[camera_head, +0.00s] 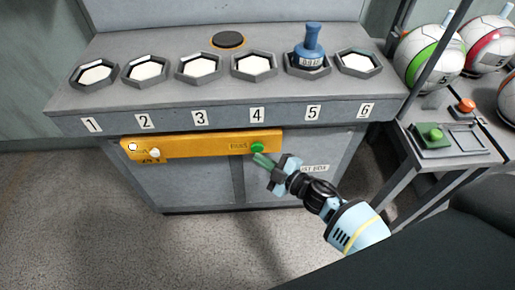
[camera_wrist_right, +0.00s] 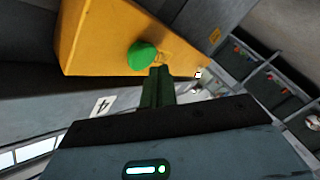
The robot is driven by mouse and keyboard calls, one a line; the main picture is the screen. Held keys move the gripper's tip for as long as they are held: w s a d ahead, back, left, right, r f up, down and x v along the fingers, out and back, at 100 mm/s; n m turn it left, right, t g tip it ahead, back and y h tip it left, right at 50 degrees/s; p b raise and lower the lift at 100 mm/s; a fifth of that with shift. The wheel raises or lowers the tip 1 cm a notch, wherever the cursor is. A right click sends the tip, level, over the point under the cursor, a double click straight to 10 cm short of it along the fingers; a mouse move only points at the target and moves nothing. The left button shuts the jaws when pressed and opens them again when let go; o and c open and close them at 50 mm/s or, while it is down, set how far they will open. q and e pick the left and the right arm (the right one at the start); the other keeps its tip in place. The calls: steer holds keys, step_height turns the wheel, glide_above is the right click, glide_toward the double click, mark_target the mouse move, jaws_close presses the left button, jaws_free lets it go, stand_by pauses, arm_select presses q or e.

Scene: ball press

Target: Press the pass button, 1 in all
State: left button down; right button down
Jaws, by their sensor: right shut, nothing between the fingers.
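The green pass button (camera_head: 257,147) sits at the right end of a yellow panel (camera_head: 205,146) on the front of the grey bench. The word beside the button looks like "PASS". My right gripper (camera_head: 262,160) is shut and empty, its green fingertips just below and right of the button. In the right wrist view the green button (camera_wrist_right: 142,56) stands on the yellow panel (camera_wrist_right: 95,40), and the shut fingers (camera_wrist_right: 158,85) point up just right of it. I cannot tell whether the tips touch it. My left gripper is not in view.
Several numbered hexagonal holders line the bench top; a blue stamp-like tool (camera_head: 311,45) stands in holder 5. A white button (camera_head: 154,153) is at the panel's left end. At right, a side table (camera_head: 400,150) carries a green button box (camera_head: 432,137), with balls on a rack behind.

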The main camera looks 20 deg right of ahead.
steer(key=shift+w, duration=0.1)
steer(key=shift+w+d, duration=0.1)
steer(key=shift+w, duration=0.2)
steer(key=shift+w+d, duration=0.15)
steer(key=shift+w, duration=0.3)
stand_by(1.1)
steer(key=shift+s, duration=0.15)
steer(key=shift+s+a, duration=0.2)
steer(key=shift+s, duration=0.5)
steer(key=shift+s, duration=0.1)
steer(key=shift+s+a+p, duration=0.25)
steer(key=shift+s+p, duration=0.05)
steer(key=shift+s, duration=0.45)
steer(key=shift+s+a+p, duration=0.25)
steer(key=shift+s+p, duration=0.1)
steer(key=shift+s, duration=0.45)
steer(key=shift+s+a+p, duration=0.25)
steer(key=shift+s+p, duration=0.05)
steer(key=shift+s, duration=0.45)
